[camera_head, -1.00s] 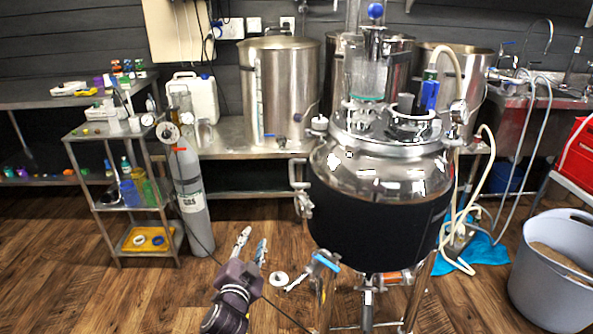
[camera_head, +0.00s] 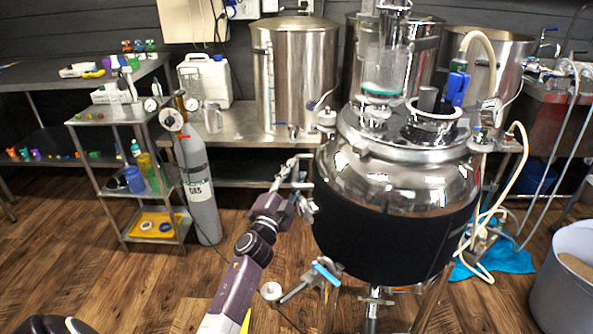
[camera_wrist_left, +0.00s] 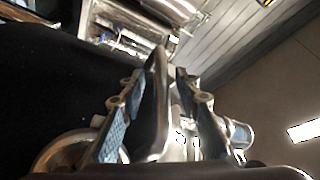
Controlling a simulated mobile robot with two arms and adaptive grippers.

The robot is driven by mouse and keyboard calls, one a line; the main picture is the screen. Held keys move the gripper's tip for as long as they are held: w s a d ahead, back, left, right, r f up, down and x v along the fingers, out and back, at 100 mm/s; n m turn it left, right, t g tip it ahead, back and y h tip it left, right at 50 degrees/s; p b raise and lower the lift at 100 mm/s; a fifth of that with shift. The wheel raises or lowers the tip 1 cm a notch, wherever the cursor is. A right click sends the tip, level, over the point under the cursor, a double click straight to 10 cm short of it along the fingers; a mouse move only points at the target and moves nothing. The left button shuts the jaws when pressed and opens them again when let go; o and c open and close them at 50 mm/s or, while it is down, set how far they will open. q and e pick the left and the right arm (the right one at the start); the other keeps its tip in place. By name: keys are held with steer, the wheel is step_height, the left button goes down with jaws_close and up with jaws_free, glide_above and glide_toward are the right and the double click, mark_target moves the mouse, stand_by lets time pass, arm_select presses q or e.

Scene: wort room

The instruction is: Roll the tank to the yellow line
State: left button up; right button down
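The tank (camera_head: 395,225) is a shiny steel vessel with a black band around its body, standing on legs at centre right in the head view. A side handle (camera_head: 299,185) sticks out on its left. My left gripper (camera_head: 292,170) is at this handle. In the left wrist view, the two fingers of my left gripper (camera_wrist_left: 160,125) stand apart on either side of a curved metal bar (camera_wrist_left: 156,95), with a gap at the right finger. The black band fills the left of that view. I cannot make out a yellow line on the floor. My right gripper is not in view.
A grey gas cylinder (camera_head: 197,185) and a steel shelf cart (camera_head: 115,200) stand left of the tank. A steel bench (camera_head: 235,140) with large pots is behind it. A grey tub (camera_head: 565,290) and blue cloth (camera_head: 510,257) are at the right. Wooden floor (camera_head: 150,290) is clear front left.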

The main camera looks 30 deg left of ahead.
arm_select(q)
steer(key=shift+w+a+r, duration=0.15)
steer(key=shift+w+r, duration=0.05)
steer(key=shift+w, duration=0.5)
steer(key=shift+c, duration=0.4)
jaws_close()
